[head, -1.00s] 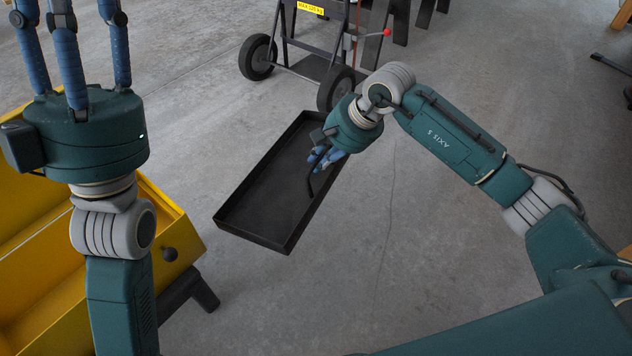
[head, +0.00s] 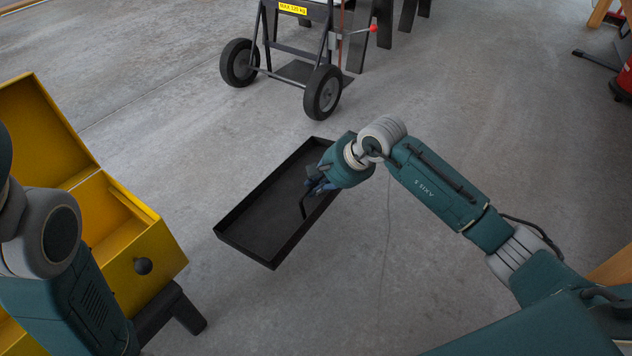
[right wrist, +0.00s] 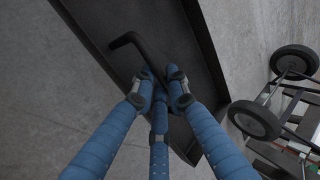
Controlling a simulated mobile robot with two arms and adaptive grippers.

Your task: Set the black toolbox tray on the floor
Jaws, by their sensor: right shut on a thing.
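The black toolbox tray (head: 262,222) is a long, shallow, open box in the middle of the head view, over the concrete floor. I cannot tell whether it touches the floor. My right gripper (head: 312,184) is at its right side, with blue fingers closed on the tray's bent black handle. In the right wrist view the fingers (right wrist: 158,92) meet around the handle (right wrist: 138,50), and the tray (right wrist: 195,50) lies beyond them. The tray looks empty apart from the handle. Of my left arm only links show at the left edge; its gripper is out of the picture.
A yellow toolbox (head: 120,225) stands open at the left, with a dark knob (head: 143,266) on its side. A hand truck (head: 300,50) with black wheels stands behind the tray. Bare floor (head: 400,290) lies in front and to the right.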

